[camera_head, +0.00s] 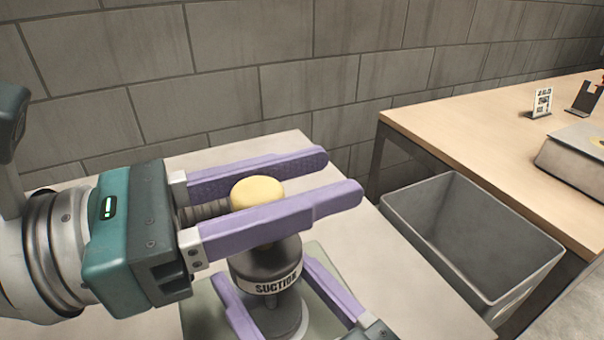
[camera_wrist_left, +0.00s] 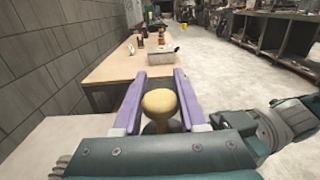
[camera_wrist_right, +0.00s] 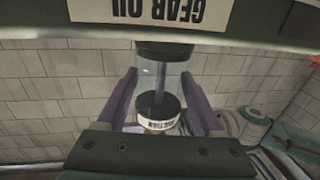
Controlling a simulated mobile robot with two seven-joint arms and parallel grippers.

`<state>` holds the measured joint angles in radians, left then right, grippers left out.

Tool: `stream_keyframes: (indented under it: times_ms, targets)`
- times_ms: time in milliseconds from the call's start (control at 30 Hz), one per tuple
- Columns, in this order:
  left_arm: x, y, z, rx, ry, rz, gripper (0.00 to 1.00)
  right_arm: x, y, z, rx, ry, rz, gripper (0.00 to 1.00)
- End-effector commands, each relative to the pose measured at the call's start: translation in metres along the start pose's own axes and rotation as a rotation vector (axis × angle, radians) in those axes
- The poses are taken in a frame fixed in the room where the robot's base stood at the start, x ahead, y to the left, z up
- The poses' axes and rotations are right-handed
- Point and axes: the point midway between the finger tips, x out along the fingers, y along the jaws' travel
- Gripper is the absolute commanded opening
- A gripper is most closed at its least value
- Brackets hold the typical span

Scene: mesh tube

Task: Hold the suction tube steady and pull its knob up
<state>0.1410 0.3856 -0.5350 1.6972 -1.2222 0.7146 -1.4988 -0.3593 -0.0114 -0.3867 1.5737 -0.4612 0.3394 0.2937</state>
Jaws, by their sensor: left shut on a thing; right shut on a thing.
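The suction tube (camera_head: 271,287) stands upright on the table, with a dark top cap and a "SUCTION" label. Its pale yellow knob (camera_head: 257,191) is at the top. My left gripper (camera_head: 342,172) comes in from the left and is shut on the knob, its long purple fingers on either side. The knob also shows between the fingers in the left wrist view (camera_wrist_left: 159,103). My right gripper (camera_head: 266,272) is lower and shut on the tube body. In the right wrist view, the clear tube (camera_wrist_right: 174,87) with a dark rod inside lies between its fingers.
A pale green mat (camera_head: 201,312) lies under the tube on the light table (camera_head: 420,308). A grey open bin (camera_head: 400,205) stands to the right, beside a wooden table (camera_head: 470,115) with a grey box (camera_head: 575,165). A block wall (camera_head: 250,60) is behind.

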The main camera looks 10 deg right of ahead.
Motion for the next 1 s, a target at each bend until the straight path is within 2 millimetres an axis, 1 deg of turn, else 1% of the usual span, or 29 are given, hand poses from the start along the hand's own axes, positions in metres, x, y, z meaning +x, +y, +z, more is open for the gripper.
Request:
stream_keyframes:
  times_ms: [33,167,1000]
  targets:
    - [-0.0002,0.0002,-0.0001,0.0,0.0,0.001,0.14,-0.0001,0.0001,0.0002,0.0,-0.001,0.0,0.02]
    - [-0.0002,0.0002,-0.0002,0.0,0.0,0.001,0.0,-0.0001,0.0001,0.0002,0.0,-0.001,0.0,0.02]
    - [-0.0003,0.0004,-0.0002,0.0,0.001,0.001,0.0,-0.0001,0.0002,0.0002,0.0,0.0,0.0,0.02]
